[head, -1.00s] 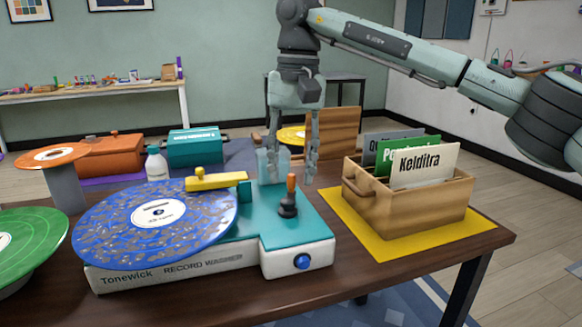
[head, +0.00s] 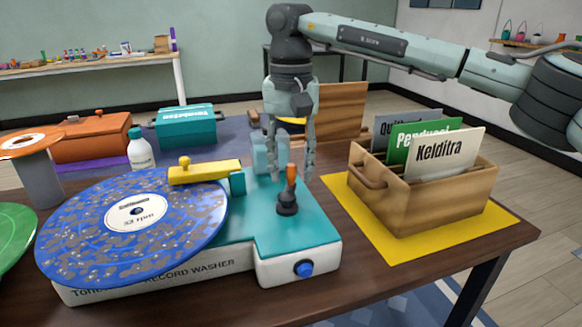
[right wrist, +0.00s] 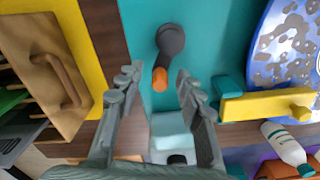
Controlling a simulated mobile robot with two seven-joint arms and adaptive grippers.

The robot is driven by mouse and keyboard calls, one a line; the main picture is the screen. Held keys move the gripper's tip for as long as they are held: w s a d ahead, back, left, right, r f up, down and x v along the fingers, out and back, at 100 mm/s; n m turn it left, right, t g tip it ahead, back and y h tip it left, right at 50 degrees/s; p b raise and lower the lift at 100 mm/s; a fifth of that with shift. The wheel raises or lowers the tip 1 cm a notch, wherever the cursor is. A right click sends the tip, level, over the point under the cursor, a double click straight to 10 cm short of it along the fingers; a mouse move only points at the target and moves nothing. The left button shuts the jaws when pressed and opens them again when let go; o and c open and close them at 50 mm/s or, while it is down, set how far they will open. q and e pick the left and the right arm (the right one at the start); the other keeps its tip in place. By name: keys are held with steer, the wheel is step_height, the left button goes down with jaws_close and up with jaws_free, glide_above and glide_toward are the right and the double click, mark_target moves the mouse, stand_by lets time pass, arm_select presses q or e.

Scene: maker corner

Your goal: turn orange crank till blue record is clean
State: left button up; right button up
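The blue record (head: 135,245) lies on the record washer (head: 240,240), spotted with grey-brown grime around its white label. It shows partly in the right wrist view (right wrist: 290,45). The crank stands on the washer's teal top, with an upright orange handle (head: 291,172) on a dark arm (head: 287,204). My right gripper (head: 291,176) is open and points down at the crank. In the right wrist view, its fingertips (right wrist: 159,76) lie on either side of the orange handle (right wrist: 160,80), with gaps visible; contact is not seen. My left gripper is not in view.
A yellow washer arm (head: 205,172) reaches over the record's edge. A wooden record crate (head: 420,205) stands on a yellow mat (head: 385,240) to the right. A white bottle (head: 140,150), orange box (head: 92,140) and teal box (head: 186,125) stand behind. A green record (head: 15,235) is at left.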

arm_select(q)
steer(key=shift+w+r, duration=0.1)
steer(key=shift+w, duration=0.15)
arm_select(e)
steer(key=shift+f, duration=0.25)
jaws_close()
